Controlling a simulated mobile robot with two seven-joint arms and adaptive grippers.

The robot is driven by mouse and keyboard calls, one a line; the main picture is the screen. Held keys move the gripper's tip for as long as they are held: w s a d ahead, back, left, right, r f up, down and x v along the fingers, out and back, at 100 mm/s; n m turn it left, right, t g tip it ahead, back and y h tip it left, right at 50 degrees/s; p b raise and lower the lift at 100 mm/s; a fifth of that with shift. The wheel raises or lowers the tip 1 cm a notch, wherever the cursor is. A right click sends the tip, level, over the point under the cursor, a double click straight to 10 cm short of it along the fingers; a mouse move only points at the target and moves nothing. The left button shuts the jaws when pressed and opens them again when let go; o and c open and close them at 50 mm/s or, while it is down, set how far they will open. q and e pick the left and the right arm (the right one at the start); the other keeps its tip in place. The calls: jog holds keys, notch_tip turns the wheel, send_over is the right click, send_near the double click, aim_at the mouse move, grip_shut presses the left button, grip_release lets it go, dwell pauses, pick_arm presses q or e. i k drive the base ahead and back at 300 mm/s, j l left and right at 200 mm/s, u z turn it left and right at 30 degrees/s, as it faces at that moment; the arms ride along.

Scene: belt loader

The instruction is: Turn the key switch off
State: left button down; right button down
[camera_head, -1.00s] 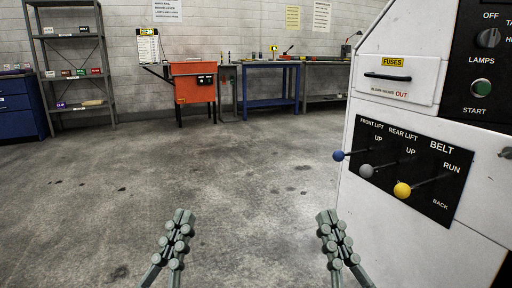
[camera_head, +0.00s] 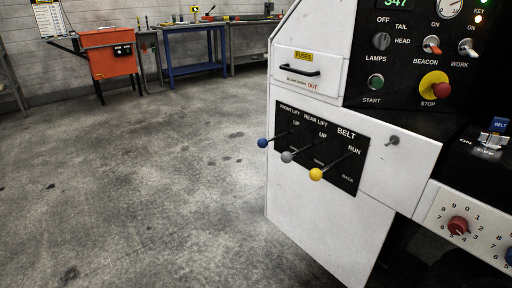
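The white belt loader console (camera_head: 335,220) fills the right half of the view. A small grey key-like piece (camera_head: 393,140) sticks out of its white face, right of the lever panel; I cannot read its position. Neither of my grippers is in view.
The lever panel (camera_head: 345,186) carries blue, grey and yellow knobs that stick out. A red stop button (camera_head: 442,90), toggles and a red dial (camera_head: 457,226) are further right. An orange cabinet (camera_head: 112,60) and blue bench (camera_head: 190,50) stand behind. Floor at left is clear.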

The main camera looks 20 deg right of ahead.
aim_at(494, 142)
jog(key=z, duration=1.85)
